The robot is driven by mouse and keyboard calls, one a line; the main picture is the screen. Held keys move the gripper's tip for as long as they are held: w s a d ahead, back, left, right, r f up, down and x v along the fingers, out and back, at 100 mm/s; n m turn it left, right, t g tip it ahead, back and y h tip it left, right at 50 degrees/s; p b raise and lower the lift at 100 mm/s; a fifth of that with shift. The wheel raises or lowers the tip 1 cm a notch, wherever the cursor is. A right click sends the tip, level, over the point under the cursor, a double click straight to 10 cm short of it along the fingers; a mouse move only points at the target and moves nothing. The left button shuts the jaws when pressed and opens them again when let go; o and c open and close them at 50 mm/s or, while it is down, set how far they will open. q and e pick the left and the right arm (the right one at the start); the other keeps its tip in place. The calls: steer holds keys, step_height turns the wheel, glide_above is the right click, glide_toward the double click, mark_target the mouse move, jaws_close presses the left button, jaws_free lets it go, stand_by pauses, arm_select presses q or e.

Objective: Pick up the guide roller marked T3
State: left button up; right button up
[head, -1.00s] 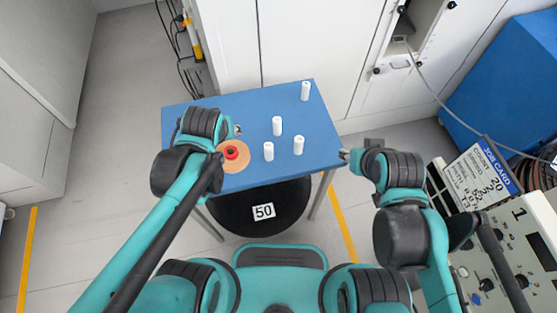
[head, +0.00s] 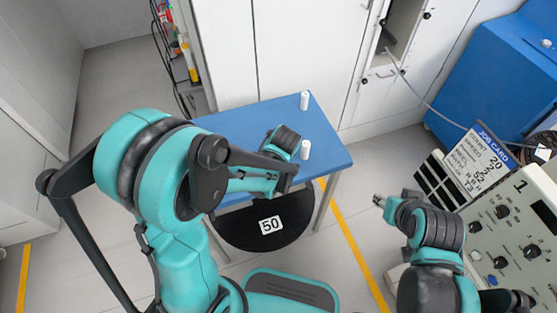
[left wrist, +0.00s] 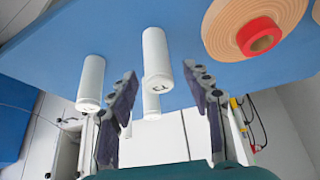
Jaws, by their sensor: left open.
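Several white guide rollers stand on the blue table. The head view shows a far roller (head: 305,100) and a near right roller (head: 305,150); my left arm hides the others. In the left wrist view one roller (left wrist: 156,58) is in line with the space between the open fingers of my left gripper (left wrist: 160,80), with no clear contact. Its end carries a small mark that I cannot read for sure. Another roller (left wrist: 91,80) is to its left and a third (left wrist: 151,106) shows behind it. My right gripper (head: 378,201) is off the table's right side; its jaws are too small to judge.
A tan roll with a red core (left wrist: 262,30) lies on the blue table (head: 330,150). A round black top marked 50 (head: 250,225) is at the table's near side. A control panel with a job card (head: 478,160) stands at right, and white cabinets are behind.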

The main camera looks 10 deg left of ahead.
arm_select(q)
steer(key=b+x, duration=0.1)
steer(key=x, duration=0.2)
steer(key=shift+f, duration=0.15)
steer(key=shift+w+f, duration=0.2)
steer(key=shift+f, duration=0.05)
steer(key=shift+r, duration=0.1)
jaws_close()
steer(key=shift+r, duration=0.1)
